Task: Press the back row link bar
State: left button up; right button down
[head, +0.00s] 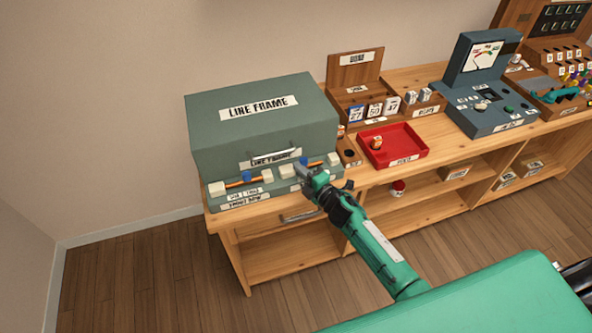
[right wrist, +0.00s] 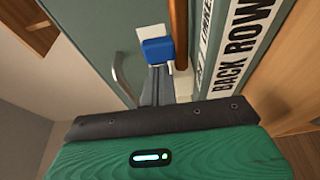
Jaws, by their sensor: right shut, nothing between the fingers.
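The grey-green line frame box (head: 262,140) stands at the left end of the bench with its lid down. Along its front ledge are two orange bars between white blocks, each with a blue block: a left one (head: 246,177) and a right one (head: 304,161). My right gripper (head: 300,170) is shut and empty at the right bar. In the right wrist view its fingertips (right wrist: 157,72) are right at a blue block (right wrist: 157,50); whether they touch cannot be told. My left gripper is out of view.
A metal handle (right wrist: 122,80) on the box front is close to my right fingers. Right of the box are a red tray (head: 415,158), a wooden holder with number tiles (head: 375,110) and a blue-grey meter unit (head: 485,105). The floor in front is clear.

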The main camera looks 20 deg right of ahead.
aim_at(307, 160)
jog(key=d, duration=0.4)
jog(key=shift+w+d+b, duration=0.1)
jog(key=shift+d+b, duration=0.2)
jog(key=shift+d, duration=0.05)
jog(key=shift+a, duration=0.15)
